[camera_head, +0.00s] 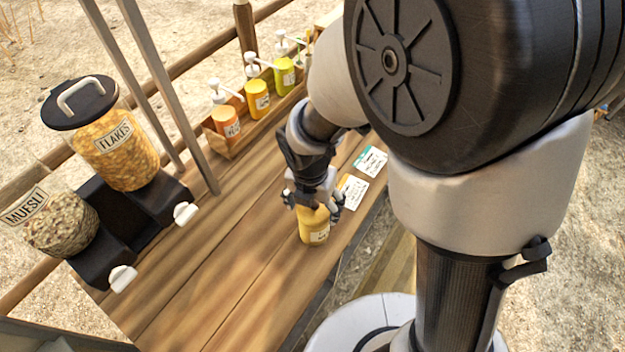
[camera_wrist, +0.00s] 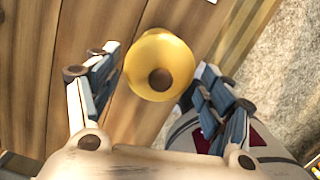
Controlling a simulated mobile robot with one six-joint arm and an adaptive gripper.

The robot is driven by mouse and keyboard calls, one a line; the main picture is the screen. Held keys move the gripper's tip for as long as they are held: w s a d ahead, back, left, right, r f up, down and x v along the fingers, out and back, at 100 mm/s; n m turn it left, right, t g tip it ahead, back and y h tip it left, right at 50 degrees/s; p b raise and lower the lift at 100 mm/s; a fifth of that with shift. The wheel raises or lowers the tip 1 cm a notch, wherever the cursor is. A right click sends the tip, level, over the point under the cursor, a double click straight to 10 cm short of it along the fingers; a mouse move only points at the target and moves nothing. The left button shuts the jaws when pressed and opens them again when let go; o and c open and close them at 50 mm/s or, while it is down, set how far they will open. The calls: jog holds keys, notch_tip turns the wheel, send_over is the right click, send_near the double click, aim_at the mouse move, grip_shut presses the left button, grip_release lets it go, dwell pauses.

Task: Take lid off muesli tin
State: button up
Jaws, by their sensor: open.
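The muesli tin (camera_head: 62,226), a clear container labelled MUESLI, leans in a black dispenser at the left edge of the head view. In the wrist view, the yellow round top with a brown centre (camera_wrist: 160,55) lies between the spread fingers of my gripper (camera_wrist: 154,72). I cannot tell whether they touch it.
A flakes container (camera_head: 122,150) with a black handled lid (camera_head: 80,103) stands beside the muesli. Grey posts (camera_head: 165,90) rise behind the counter (camera_head: 215,270). Pump bottles (camera_head: 257,97) stand in a wooden rack at the back. Two cards (camera_head: 353,190) lie near the right edge.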

jog(key=c, duration=1.1)
jog(key=shift+c, duration=0.2)
